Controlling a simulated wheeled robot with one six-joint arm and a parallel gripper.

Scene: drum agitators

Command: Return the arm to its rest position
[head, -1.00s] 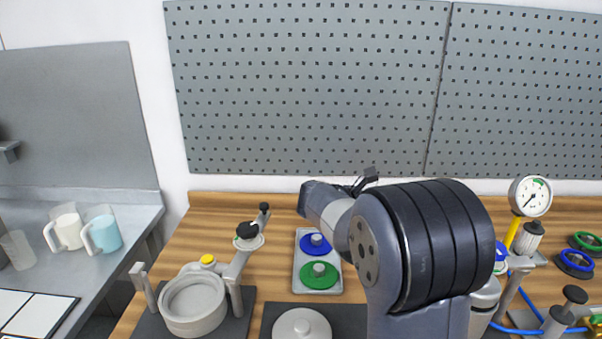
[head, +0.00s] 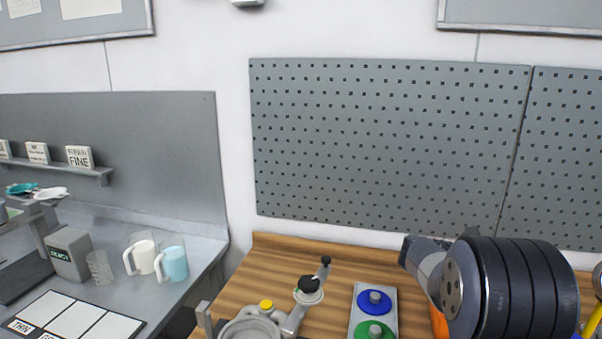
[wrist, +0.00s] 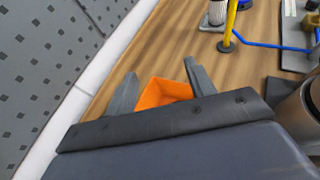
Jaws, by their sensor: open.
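My arm stands at the right of the head view, its dark ribbed joint covering part of the bench. In the wrist view my gripper (wrist: 160,88) is open, its two grey fingers spread apart above the wooden bench (wrist: 180,50). An orange bin (wrist: 163,93) shows between and beyond the fingers. I see nothing held. A sliver of the orange bin also shows beside my arm in the head view (head: 438,322).
On the bench are a grey tray (head: 391,301) with a blue and a green knobbed disc, and a drum fixture (head: 250,327). A yellow post (wrist: 229,25) and blue hose stand ahead of my gripper. Cups (head: 172,262) stand on the left counter.

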